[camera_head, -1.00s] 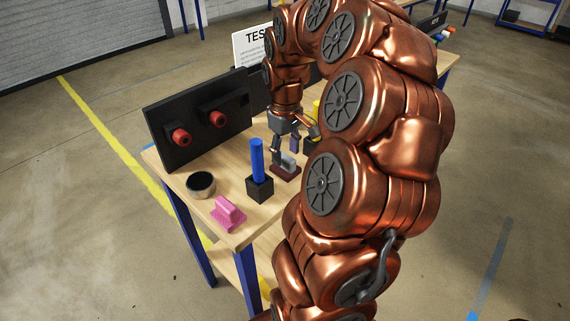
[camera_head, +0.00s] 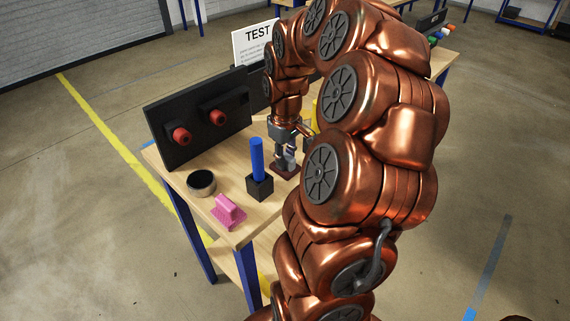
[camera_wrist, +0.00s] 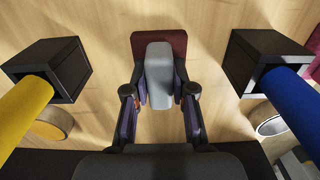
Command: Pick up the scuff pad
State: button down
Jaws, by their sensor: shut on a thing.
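The scuff pad, a dark red pad with a grey handle, lies on the wooden table in the head view (camera_head: 283,171), beside the black block with the blue rod. It also shows in the wrist view (camera_wrist: 159,62), top centre. My gripper (camera_head: 288,158) is low over it, and in the wrist view my gripper's fingers (camera_wrist: 161,92) are closed on both sides of the grey handle. The pad appears to rest flat on the table. My arm hides part of the table behind it.
A blue rod (camera_head: 256,160) in a black block stands left of the pad; a yellow rod (camera_wrist: 22,108) in another block stands on the other side. A pink handled pad (camera_head: 228,212), a round tape-like ring (camera_head: 201,183) and a black panel with red knobs (camera_head: 165,122) stand further left.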

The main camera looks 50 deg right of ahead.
aim_at(285, 154)
jog(key=shift+r, duration=0.1)
dwell(0.3)
jog(key=shift+r+b, duration=0.6)
jog(key=shift+r, duration=1.05)
jog(key=s+r+b, duration=0.1)
jog(key=s+b, duration=0.2)
jog(key=s, duration=1.3)
jog(key=shift+a+r+b, duration=0.2)
jog(key=shift+r+b, duration=0.05)
jog(key=shift+b, duration=0.1)
